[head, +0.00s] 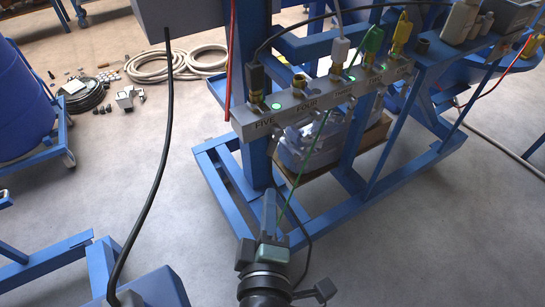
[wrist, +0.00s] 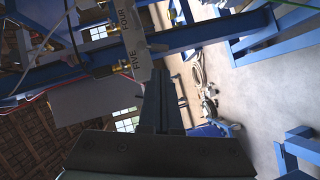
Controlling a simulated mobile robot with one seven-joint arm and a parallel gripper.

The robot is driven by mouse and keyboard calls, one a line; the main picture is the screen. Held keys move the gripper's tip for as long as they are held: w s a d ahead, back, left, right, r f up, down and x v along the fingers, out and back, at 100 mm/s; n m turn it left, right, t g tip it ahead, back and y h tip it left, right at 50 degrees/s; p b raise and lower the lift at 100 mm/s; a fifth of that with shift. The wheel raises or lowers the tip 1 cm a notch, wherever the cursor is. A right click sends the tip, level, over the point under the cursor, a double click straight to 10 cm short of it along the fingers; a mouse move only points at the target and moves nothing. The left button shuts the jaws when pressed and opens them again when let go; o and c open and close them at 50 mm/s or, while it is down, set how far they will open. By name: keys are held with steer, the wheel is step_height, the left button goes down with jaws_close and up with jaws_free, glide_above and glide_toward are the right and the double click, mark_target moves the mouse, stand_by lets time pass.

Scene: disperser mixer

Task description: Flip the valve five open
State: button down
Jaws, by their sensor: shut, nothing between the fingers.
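Valve five is at the left end of a grey manifold bar (head: 310,107), above the printed word FIVE. Its black connector (head: 257,82) stands upright with a black hose rising from it, and a green light sits beside it. I cannot make out its handle position. My gripper (head: 269,200) is shut and empty, below and in front of the bar's left end, apart from it. In the wrist view my gripper's shut fingers (wrist: 164,85) point toward the tilted bar (wrist: 137,50), with the FIVE label just left of the tips.
More valves with white, green and yellow connectors (head: 399,32) continue to the right along the bar. A blue frame (head: 222,185) stands beneath it, holding a box. A blue drum (head: 25,105) and coiled hoses (head: 175,62) lie left. Grey floor in front is mostly clear.

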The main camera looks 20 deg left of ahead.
mark_target(272, 152)
steer(key=x, duration=1.1)
steer(key=shift+w+a+f, duration=0.1)
steer(key=shift+w+a, duration=0.05)
steer(key=shift+w, duration=0.25)
steer(key=shift+f+b, duration=0.35)
steer(key=shift+b, duration=0.15)
steer(key=n+t+b, duration=0.1)
steer(key=w+d+n+b, duration=0.1)
steer(key=b, duration=0.1)
steer(key=shift+f+t+b, duration=0.2)
steer(key=shift+t+b, duration=0.1)
steer(key=shift+t, duration=0.1)
steer(key=shift+s, duration=0.1)
